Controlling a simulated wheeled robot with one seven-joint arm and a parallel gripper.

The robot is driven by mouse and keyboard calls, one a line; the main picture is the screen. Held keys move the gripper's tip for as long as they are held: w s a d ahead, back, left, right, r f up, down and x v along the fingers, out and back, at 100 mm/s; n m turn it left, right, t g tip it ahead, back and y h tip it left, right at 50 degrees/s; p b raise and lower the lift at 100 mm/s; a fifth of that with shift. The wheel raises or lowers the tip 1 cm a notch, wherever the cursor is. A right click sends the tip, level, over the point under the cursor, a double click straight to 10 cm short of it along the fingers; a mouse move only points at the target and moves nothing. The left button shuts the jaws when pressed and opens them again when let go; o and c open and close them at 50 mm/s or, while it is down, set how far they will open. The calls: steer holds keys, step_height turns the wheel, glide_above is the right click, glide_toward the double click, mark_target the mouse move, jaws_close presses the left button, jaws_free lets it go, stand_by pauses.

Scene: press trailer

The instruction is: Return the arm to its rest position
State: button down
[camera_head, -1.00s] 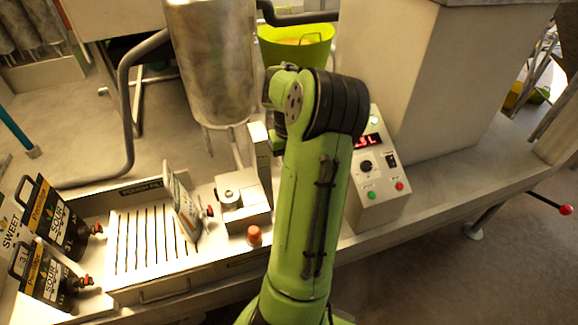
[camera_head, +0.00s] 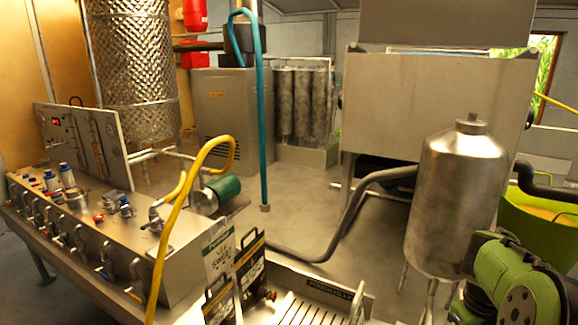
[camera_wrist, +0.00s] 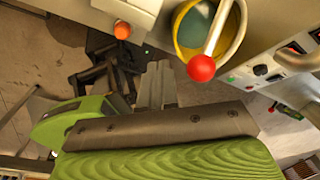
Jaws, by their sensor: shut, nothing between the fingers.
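My green arm (camera_head: 515,290) shows at the bottom right corner of the head view, in front of the steel tank. My gripper is out of the head view. In the wrist view the grey fingers of my gripper (camera_wrist: 157,84) are together, with nothing seen between them. They stand above the floor, apart from the machine edge at the top of the picture. Green parts of my own body fill the bottom of the wrist view.
The wrist view shows a red ball knob (camera_wrist: 201,68) on a lever, an orange knob (camera_wrist: 122,30) and a control panel (camera_wrist: 270,65). The head view shows a steel tank (camera_head: 455,205), a green tub (camera_head: 540,220), a yellow hose (camera_head: 165,235), juice cartons (camera_head: 250,262) and a valve bench (camera_head: 190,265).

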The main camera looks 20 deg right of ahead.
steer(key=w+a+r+n+t+h, duration=0.15)
steer(key=a+r+n, duration=0.25)
steer(key=a+n, duration=0.5)
steer(key=w+a+r+n+h, duration=0.15)
steer(key=a+r+n, duration=0.25)
steer(key=a+n, duration=0.45)
steer(key=s+a+n+t+y, duration=0.2)
steer(key=s+a+n, duration=0.2)
steer(key=a+n, duration=0.3)
steer(key=s+a+n+t+y, duration=0.2)
steer(key=s+a+n, duration=0.2)
steer(key=n, duration=0.9)
steer(key=a, duration=0.3)
steer(key=shift+s+a+r, duration=0.15)
steer(key=shift+a+r, duration=0.1)
steer(key=shift+a, duration=0.05)
